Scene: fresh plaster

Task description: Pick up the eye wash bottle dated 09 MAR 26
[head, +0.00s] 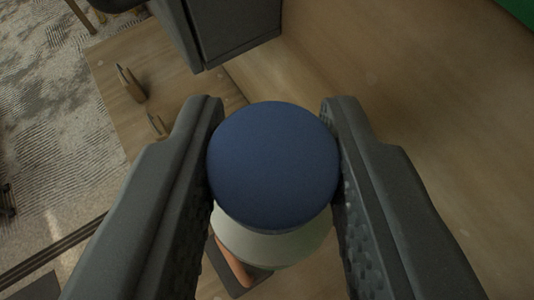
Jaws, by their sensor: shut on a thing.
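My gripper (272,165) fills the lower part of the head view, its two dark fingers on either side of a bottle with a round blue cap (274,165) and a whitish body (275,245). The fingers are shut on the bottle at its cap. I see it from above, so most of the body is hidden under the cap. No label or date shows, so I cannot tell which date this bottle bears.
A wooden surface (430,90) spreads to the right and looks clear. A dark grey box-like thing (232,30) stands at the top. Small brownish objects (130,83) sit on a wooden board at the left. A patterned grey carpet (45,110) lies at far left. An orange-brown item (232,262) shows below the bottle.

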